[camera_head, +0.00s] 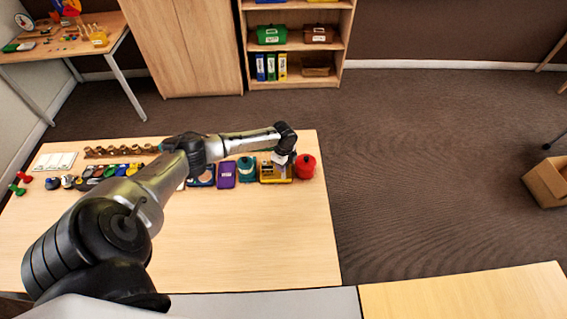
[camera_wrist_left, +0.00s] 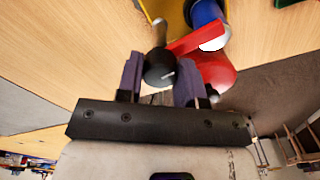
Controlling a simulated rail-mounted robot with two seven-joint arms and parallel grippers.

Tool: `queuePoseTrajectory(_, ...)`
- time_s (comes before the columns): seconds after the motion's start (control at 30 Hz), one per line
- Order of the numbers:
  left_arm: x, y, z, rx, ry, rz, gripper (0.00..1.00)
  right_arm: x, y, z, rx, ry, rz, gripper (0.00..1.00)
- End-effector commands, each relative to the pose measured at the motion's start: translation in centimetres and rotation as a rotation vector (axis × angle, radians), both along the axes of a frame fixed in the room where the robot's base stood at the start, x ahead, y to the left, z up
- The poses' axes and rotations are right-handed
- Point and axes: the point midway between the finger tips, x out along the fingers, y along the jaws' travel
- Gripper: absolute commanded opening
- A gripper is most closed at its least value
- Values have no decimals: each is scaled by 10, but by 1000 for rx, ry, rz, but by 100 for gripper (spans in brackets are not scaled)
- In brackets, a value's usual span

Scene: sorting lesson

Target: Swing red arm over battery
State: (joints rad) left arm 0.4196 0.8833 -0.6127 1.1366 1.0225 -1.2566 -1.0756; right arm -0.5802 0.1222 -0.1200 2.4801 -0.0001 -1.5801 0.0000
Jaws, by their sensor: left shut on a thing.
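A yellow device (camera_head: 268,179) stands near the far right corner of the table, partly hidden by my left gripper (camera_head: 282,160). In the left wrist view its yellow body (camera_wrist_left: 176,14) holds a blue cylinder with a white end (camera_wrist_left: 205,14), which may be the battery. A red arm (camera_wrist_left: 195,42) runs from beside a black knob (camera_wrist_left: 158,66) toward the cylinder's white end. From this angle I cannot tell whether they touch. My left gripper (camera_wrist_left: 160,80) is shut on the black knob. My right gripper is not in view.
A red rounded object (camera_head: 305,167) stands close to the right of the device, near the table edge. A teal object (camera_head: 246,169) and a purple case (camera_head: 226,175) stand to its left, with several more items beyond. The front of the table (camera_head: 250,240) is clear.

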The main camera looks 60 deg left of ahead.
Motion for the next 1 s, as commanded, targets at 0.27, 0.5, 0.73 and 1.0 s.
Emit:
queuePoseTrajectory(0.27,1,-1,1,-2,-2,-132,11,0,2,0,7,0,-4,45)
queuePoseTrajectory(0.5,1,-1,2,-2,-2,-180,11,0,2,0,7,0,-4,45)
queuePoseTrajectory(0.73,1,-1,2,-2,-2,-190,11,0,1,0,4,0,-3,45)
queuePoseTrajectory(1.0,1,-1,2,-2,-2,-190,37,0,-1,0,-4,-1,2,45)
